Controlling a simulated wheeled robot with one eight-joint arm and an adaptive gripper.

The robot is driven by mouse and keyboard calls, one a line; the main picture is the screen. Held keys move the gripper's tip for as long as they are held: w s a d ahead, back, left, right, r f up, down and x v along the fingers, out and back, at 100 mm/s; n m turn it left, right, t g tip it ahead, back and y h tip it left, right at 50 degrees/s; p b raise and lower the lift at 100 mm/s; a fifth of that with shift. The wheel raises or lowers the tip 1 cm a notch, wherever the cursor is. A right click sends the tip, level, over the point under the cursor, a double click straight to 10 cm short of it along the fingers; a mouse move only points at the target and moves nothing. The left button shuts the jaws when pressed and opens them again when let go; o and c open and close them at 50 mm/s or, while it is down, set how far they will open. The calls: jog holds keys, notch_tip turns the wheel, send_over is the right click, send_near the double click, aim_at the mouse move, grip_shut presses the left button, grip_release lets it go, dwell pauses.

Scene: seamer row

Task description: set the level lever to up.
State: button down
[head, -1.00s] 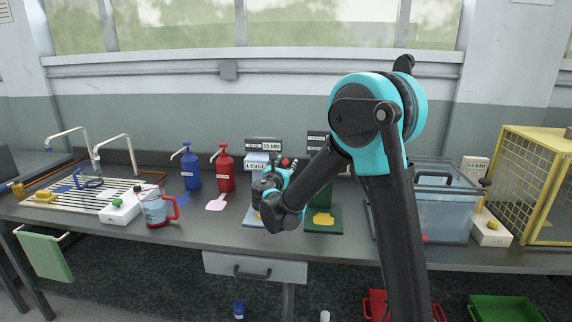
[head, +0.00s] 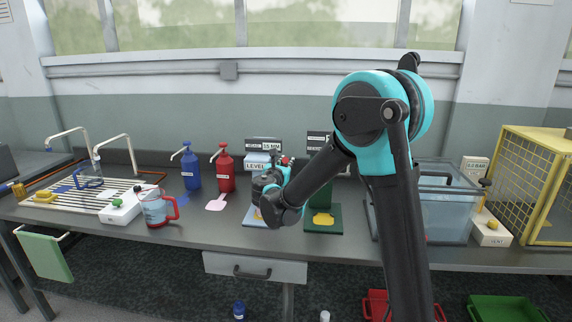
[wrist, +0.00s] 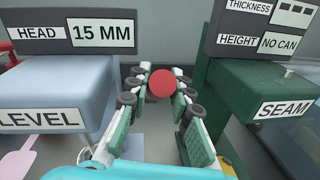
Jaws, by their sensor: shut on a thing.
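The level station is a pale blue box with a LEVEL label (wrist: 42,118); it also shows in the head view (head: 257,160). A sign above it reads HEAD 15 MM. The lever's round red knob (wrist: 162,83) is between the fingertips of my gripper (wrist: 160,86), to the right of the box in the wrist view. My gripper is shut on this knob. The lever's shaft is hidden behind the knob and fingers. In the head view my gripper (head: 284,168) is at the station's right side, and my wrist covers part of the station.
The green SEAM station (wrist: 255,85) stands close on the right, its sign reading NO CAN. Blue (head: 190,170) and red (head: 225,172) pump bottles stand left. A red-handled jug (head: 157,210) is further left. A clear water tank (head: 445,210) stands right.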

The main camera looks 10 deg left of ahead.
jog(key=shift+w+r+g, duration=0.4)
jog(key=shift+g, duration=0.2)
jog(key=c, duration=1.3)
grip_release()
jog(key=shift+s, duration=0.1)
jog(key=v, duration=1.2)
